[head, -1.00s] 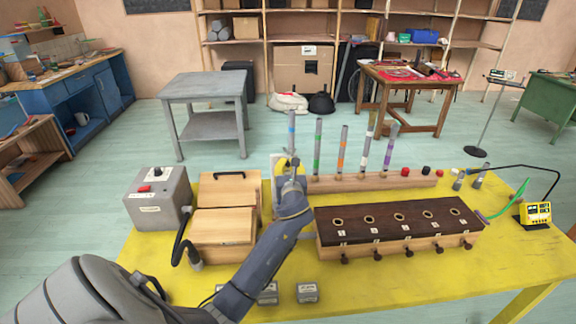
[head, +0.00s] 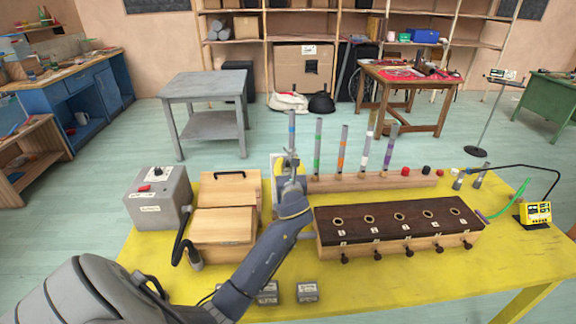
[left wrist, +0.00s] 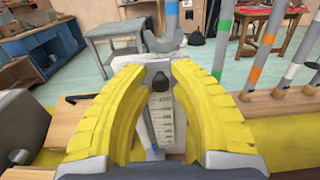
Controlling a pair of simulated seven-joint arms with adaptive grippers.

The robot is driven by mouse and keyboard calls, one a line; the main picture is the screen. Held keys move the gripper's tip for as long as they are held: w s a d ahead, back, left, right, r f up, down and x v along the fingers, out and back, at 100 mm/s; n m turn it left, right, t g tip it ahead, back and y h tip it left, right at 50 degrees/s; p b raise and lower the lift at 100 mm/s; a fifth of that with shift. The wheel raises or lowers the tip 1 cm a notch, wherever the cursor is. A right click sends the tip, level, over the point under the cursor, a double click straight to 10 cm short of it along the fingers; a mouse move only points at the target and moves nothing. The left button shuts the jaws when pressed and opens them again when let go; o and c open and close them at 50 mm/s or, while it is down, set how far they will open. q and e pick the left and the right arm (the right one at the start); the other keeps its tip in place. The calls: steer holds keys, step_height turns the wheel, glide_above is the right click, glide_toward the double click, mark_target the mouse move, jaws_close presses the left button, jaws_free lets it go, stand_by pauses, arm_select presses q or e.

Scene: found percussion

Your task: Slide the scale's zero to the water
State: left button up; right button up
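The scale (left wrist: 166,118) is a white upright strip with printed marks, seen between my left fingers in the left wrist view. A dark knob (left wrist: 158,82) sits at its upper part. A thin pale piece with a blue lower end (left wrist: 153,150) stands beside the scale; I cannot tell whether the blue is the water. My right gripper is out of view.
Banded tubes stand in a wooden rack (head: 375,181) at right. A dark-topped wooden box (head: 400,222) with holes and knobs is right of my arm. Wooden boxes (head: 222,225) and a grey switch box (head: 158,198) are left. The yellow table's (head: 420,285) front right is clear.

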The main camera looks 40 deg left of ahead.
arm_select(q)
steer(key=o, duration=0.4)
steer(key=shift+c, duration=0.2)
steer(key=v, duration=1.2)
steer(key=shift+d, duration=0.1)
